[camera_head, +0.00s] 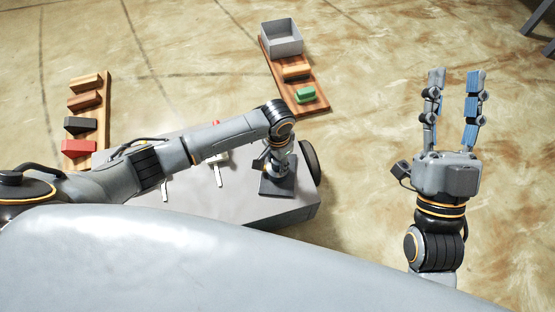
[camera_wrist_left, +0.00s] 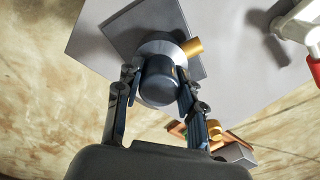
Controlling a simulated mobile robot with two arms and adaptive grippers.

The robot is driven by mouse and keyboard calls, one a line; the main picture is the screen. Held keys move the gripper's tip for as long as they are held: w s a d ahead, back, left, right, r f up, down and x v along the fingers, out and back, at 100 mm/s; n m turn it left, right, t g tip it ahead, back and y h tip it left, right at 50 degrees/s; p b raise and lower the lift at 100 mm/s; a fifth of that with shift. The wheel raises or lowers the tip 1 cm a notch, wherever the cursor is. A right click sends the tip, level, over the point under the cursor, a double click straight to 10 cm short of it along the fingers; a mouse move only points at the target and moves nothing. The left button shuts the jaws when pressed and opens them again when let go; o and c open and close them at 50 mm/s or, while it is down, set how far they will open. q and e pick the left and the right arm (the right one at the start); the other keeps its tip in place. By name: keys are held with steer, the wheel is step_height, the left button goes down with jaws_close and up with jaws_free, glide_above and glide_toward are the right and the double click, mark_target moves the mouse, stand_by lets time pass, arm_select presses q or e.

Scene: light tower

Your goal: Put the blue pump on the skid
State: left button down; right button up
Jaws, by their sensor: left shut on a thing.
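The blue pump (camera_wrist_left: 160,82) shows in the left wrist view as a dark blue-grey cylinder with a grey collar and a gold side port. My left gripper (camera_wrist_left: 157,92) is shut on it, one finger on each side. The pump overlaps a dark square plate (camera_wrist_left: 125,35) on a grey surface; whether it touches the plate I cannot tell. In the head view my left gripper (camera_head: 276,163) is over the dark plate (camera_head: 277,187) on the grey wheeled platform (camera_head: 235,208), apparently the skid. My arm hides most of the pump there. My right gripper (camera_head: 457,78) is open and empty over the floor.
A white fitting with a red part (camera_wrist_left: 295,25) stands on the platform near the pump. A wooden board (camera_head: 99,110) with several coloured blocks lies at left. Another board (camera_head: 318,98) holds a grey bin (camera_head: 281,39), an orange block and a green block.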

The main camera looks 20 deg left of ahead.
arm_select(q)
steer(key=c, duration=0.8)
jaws_free()
steer(key=shift+f, duration=0.1)
